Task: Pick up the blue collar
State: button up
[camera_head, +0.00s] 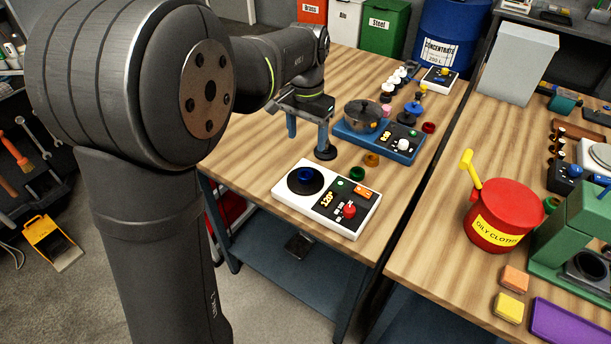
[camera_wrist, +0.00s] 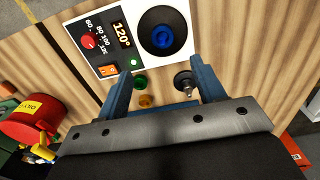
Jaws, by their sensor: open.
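The blue collar (camera_head: 306,175) lies on the round black plate of a white heater unit (camera_head: 284,195) at the front of the left bench. In the wrist view the collar (camera_wrist: 163,38) sits beyond my fingertips, near the top centre. My gripper (camera_head: 308,136) is open and empty, above the bench and behind the heater. Its two blue fingers also show in the wrist view (camera_wrist: 160,76), apart from the collar. The heater display reads 120°, and a small green light (camera_wrist: 133,62) shows on its panel.
A green collar (camera_head: 357,174) and an amber collar (camera_head: 371,159) lie right of the heater. A dark piece with a metal tip (camera_wrist: 185,82) stands near my right finger in the wrist view. A blue unit with a metal pot (camera_head: 363,115) stands behind. Bench left of my gripper is clear.

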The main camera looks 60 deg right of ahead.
send_over(305, 169)
jog(key=s+a, duration=0.1)
jog(key=f, duration=0.6)
jog(key=shift+s+a+f, duration=0.2)
jog(key=shift+f, duration=0.2)
jog(key=shift+w+d+f, duration=0.1)
jog(key=shift+w+f, duration=0.05)
jog(key=shift+f, duration=1.2)
jog(key=shift+w+f, duration=0.1)
jog(key=shift+f, duration=1.2)
jog(key=c, duration=1.2)
